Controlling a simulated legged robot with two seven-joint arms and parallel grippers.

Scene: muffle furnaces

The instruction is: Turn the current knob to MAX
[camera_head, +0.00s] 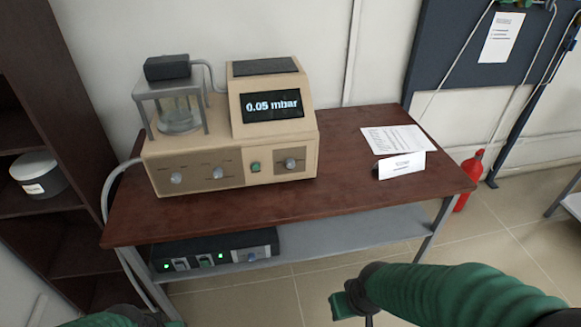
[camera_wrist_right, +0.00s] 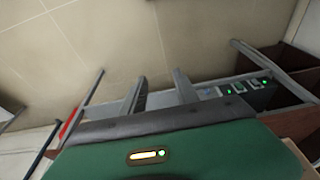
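A beige machine (camera_head: 230,135) with a screen reading "0.05 mbar" stands on the brown table. Its front panel has a left knob (camera_head: 177,178), a middle knob (camera_head: 218,172), a green switch (camera_head: 255,167) and a right knob (camera_head: 291,162). A black box (camera_head: 215,251) on the lower shelf has green-lit switches and a blue knob (camera_head: 252,257). The labels are too small to tell which knob is the current one. My right gripper (camera_wrist_right: 160,75) has its fingers apart and empty, in front of the table, away from every knob. Only part of my left arm shows at the bottom edge.
The brown table (camera_head: 350,190) holds a paper sheet (camera_head: 394,140) and a white card (camera_head: 402,166). A glass vessel (camera_head: 179,115) sits in a frame on the machine. A dark shelf (camera_head: 25,85) stands left, a red extinguisher (camera_head: 468,180) right. The floor in front is free.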

